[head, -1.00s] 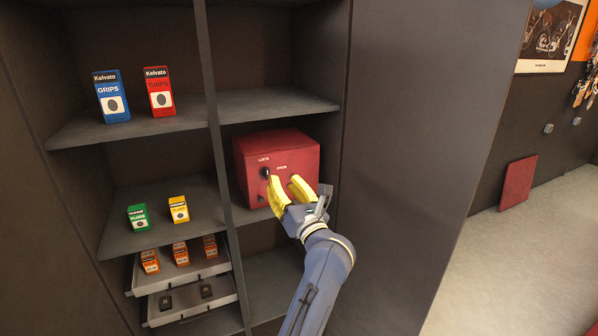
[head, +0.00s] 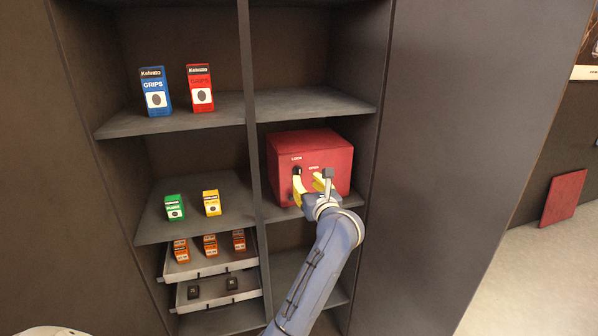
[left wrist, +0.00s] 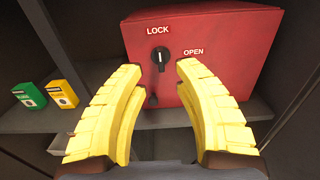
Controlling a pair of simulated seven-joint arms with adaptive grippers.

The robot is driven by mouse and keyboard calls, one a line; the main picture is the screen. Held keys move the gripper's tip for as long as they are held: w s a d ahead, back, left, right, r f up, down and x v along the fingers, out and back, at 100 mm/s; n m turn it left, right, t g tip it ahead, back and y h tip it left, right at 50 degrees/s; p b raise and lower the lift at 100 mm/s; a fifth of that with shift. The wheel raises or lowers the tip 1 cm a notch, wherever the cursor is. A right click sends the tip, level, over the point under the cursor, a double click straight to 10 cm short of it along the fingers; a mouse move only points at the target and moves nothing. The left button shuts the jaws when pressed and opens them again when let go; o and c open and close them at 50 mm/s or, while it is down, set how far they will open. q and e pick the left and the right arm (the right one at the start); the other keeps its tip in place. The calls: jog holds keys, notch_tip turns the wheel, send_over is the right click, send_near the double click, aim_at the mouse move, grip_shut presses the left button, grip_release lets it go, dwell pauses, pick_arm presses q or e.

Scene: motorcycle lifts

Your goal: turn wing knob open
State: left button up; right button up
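A red box (head: 330,155) sits on a right-hand shelf of the cabinet. Its front has a black wing knob (left wrist: 161,60) below a LOCK label, with an OPEN label to the right. The knob's white mark stands about upright, towards LOCK. In the head view the knob (head: 297,170) is close to my left finger's tip. My left gripper (head: 309,178) is in front of the box. In the left wrist view its yellow fingers (left wrist: 160,76) are spread, and the knob shows in the gap, just beyond the tips. I cannot tell whether they touch it. My right gripper is out of view.
The cabinet divider (head: 252,150) runs just left of the box, and a shelf (head: 312,105) is above it. Boxes of grips (head: 155,92) and plugs (head: 174,208) stand on the left shelves. Two trays (head: 225,262) stick out lower down. Open floor lies at the right.

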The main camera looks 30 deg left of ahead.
aim_at(300, 172)
pick_arm(q)
jog(key=x, duration=0.8)
jog(key=shift+c, duration=0.3)
grip_shut()
